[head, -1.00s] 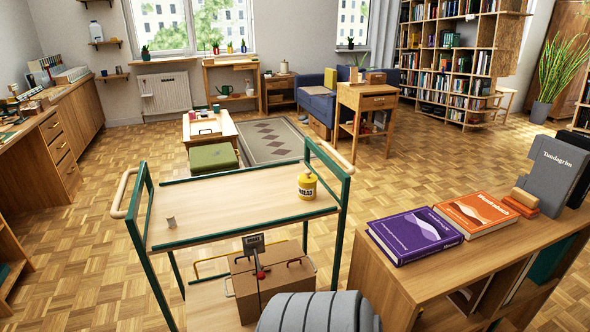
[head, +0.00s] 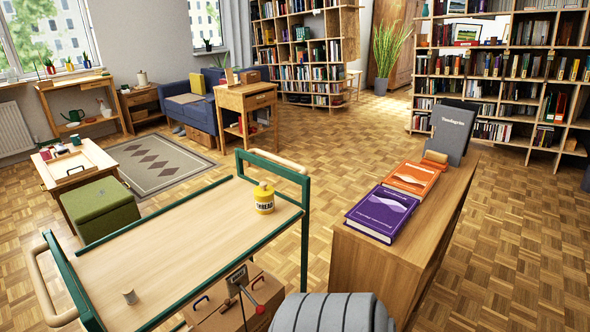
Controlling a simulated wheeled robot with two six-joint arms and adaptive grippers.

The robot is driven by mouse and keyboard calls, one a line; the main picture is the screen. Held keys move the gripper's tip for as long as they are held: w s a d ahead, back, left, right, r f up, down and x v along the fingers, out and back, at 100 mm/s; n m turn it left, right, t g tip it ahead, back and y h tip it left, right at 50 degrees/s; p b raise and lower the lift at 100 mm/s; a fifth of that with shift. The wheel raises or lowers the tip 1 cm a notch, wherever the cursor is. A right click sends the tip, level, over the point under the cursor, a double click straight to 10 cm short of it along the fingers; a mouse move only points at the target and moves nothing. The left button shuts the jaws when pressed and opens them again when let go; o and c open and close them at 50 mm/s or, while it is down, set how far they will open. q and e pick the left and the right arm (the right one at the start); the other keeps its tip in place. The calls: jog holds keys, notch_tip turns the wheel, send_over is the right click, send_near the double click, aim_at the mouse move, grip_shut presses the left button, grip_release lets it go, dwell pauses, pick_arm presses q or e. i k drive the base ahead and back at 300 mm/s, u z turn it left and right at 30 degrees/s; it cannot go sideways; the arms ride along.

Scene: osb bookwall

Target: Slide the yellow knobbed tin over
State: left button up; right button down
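The yellow knobbed tin (head: 264,198), with a dark-lettered "THREAD" label and a small knob on its lid, stands upright on the wooden top of a green-framed trolley (head: 190,232). It is near the trolley's right end, by the green end frame. A small grey cylinder (head: 129,297) stands near the front left of the same top. Neither of my grippers shows; only a grey ribbed part of mine is at the bottom edge.
A low bookcase (head: 385,252) right of the trolley carries a purple book (head: 382,213), an orange book (head: 411,178) and a grey "Thesaurus"-like volume (head: 452,132). A green stool (head: 100,209) stands behind the trolley. Parquet floor is clear at right.

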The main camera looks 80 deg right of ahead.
aim_at(263, 205)
jog(key=z, duration=0.95)
jog(key=i, duration=0.85)
jog(key=z, duration=0.95)
